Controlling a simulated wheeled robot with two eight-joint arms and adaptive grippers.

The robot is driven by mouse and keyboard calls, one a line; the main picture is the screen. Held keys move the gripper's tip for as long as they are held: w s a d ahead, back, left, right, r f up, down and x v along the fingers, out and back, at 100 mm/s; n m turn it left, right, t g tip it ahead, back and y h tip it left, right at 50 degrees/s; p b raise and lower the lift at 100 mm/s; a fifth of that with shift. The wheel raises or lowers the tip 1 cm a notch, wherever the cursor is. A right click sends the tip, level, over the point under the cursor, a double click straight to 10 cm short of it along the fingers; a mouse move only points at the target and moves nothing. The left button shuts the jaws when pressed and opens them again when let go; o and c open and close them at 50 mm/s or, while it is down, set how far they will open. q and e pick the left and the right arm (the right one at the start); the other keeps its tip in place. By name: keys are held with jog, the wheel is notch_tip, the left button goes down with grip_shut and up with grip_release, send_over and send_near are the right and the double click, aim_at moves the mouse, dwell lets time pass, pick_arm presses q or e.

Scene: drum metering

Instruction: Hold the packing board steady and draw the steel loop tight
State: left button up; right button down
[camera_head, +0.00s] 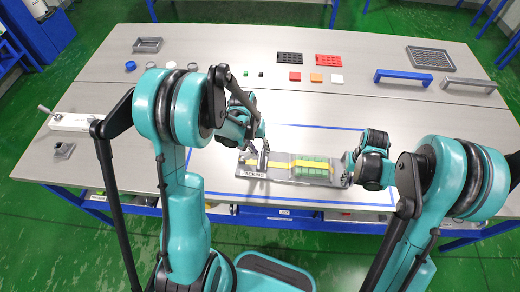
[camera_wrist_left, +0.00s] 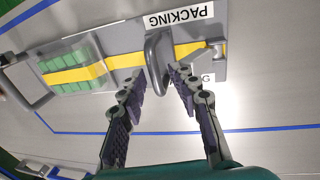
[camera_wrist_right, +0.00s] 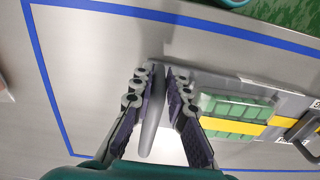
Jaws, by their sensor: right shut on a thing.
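The grey packing board (camera_head: 282,177) lies flat on the table, labelled PACKING at its left end. A yellow strap (camera_head: 283,164) runs along it over a clear-covered block of green pieces (camera_head: 312,166). The steel loop (camera_wrist_left: 158,65) stands up at the board's labelled end, on the strap. My left gripper (camera_wrist_left: 160,78) is open, with one finger on each side of the loop; whether either touches it I cannot tell. My right gripper (camera_wrist_right: 160,80) is shut on the grey upright handle (camera_wrist_right: 150,115) at the board's other end; it also shows in the head view (camera_head: 352,165).
A blue taped outline (camera_head: 330,126) surrounds the board on the table. Bins, coloured blocks, blue and grey handles and a mesh tray (camera_head: 430,58) stand farther back. A lever fixture (camera_head: 70,120) is at far left. The table around the board is clear.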

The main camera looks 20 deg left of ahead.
pick_arm(q)
notch_tip(320, 180, up, 8)
jog(key=a, duration=0.1)
jog(key=shift+s+a, duration=0.15)
jog(key=shift+a, duration=0.1)
pick_arm(e)
jog(key=shift+a, duration=0.1)
dwell(0.3)
jog(key=c, duration=1.4)
grip_release()
